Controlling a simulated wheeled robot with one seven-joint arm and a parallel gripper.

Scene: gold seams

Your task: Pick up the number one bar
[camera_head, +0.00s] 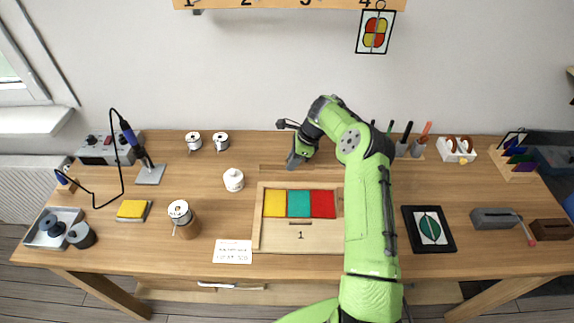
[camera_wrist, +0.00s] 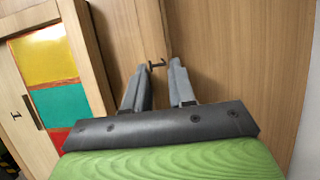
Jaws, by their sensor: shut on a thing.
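A flat wooden bar (camera_head: 272,167) lies behind the tray, its wood close in colour to the table. No number on it can be read. My gripper (camera_head: 292,164) points down at the bar, behind the tray. In the wrist view my gripper's two grey fingers (camera_wrist: 163,75) close on a small dark handle (camera_wrist: 157,64) on the wooden bar (camera_wrist: 120,35). The fingers hide part of the handle, and I cannot tell any gap between bar and table.
A wooden tray (camera_head: 300,248) marked 1 holds yellow, teal and red panels in front of the bar. A white jar (camera_head: 233,180) stands left of it. Pen holders (camera_head: 402,149) stand to the right. A numbered rail (camera_head: 285,4) hangs on the wall above.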

